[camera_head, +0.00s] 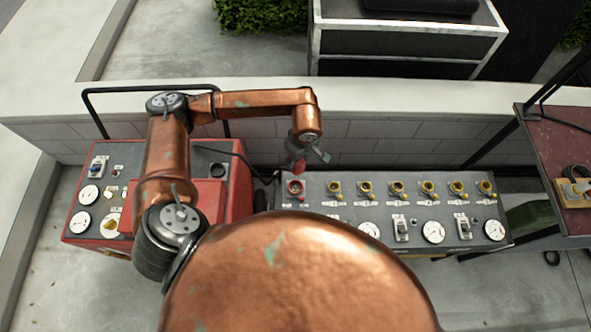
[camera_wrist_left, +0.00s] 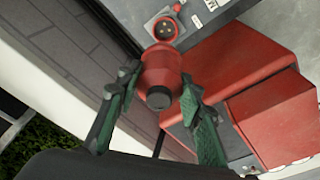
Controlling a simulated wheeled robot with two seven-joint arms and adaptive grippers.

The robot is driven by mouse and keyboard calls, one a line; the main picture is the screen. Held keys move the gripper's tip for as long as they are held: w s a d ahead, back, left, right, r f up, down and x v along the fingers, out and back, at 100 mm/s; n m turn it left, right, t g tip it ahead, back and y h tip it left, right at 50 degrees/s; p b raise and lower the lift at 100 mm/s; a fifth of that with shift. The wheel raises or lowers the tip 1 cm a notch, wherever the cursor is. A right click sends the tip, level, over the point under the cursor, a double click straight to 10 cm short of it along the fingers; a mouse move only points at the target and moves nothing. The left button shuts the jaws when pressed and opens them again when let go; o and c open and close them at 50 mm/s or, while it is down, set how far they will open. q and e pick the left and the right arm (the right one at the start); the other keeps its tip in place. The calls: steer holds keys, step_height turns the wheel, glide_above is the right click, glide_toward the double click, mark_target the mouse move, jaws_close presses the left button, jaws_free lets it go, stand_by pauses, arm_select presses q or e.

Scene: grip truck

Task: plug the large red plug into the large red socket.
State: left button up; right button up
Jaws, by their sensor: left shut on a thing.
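My left gripper (camera_head: 308,157) is shut on the large red plug (camera_head: 299,166), above the left end of the grey socket panel. In the left wrist view the plug (camera_wrist_left: 160,72) sits between the two green fingers of my left gripper (camera_wrist_left: 159,84), with its dark round back end toward the camera. The large red socket (camera_head: 295,188) is at the panel's left end, just below the plug in the head view. It also shows in the left wrist view (camera_wrist_left: 166,28), uncovered, with dark holes in its face. The plug appears apart from it. My right gripper is not in view.
The grey panel (camera_head: 330,213) also carries a row of yellow sockets (camera_head: 397,188), gauges and switches. A red machine (camera_head: 237,192) with gauges stands to its left. A low block wall (camera_head: 420,132) runs behind. A reddish table (camera_head: 545,150) is at the right.

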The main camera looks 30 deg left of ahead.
mark_target(296, 170)
arm_select(q)
steer(key=f+n, duration=0.4)
steer(key=f+n+g, duration=0.1)
steer(key=f+n, duration=0.1)
steer(key=f, duration=0.1)
steer(key=shift+a+n, duration=0.25)
steer(key=shift+n, duration=0.05)
steer(key=shift+s+f+n, duration=0.1)
steer(key=shift+f+n, duration=0.45)
steer(key=shift+n, duration=0.05)
step_height(296, 170, down, 5)
steer(key=b, duration=0.3)
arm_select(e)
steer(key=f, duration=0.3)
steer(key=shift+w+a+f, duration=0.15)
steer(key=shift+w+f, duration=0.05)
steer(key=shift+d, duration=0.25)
arm_select(q)
steer(key=shift+f, duration=0.15)
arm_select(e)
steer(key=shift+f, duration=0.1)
arm_select(q)
steer(key=shift+f+b, duration=0.35)
steer(key=shift+b, duration=0.2)
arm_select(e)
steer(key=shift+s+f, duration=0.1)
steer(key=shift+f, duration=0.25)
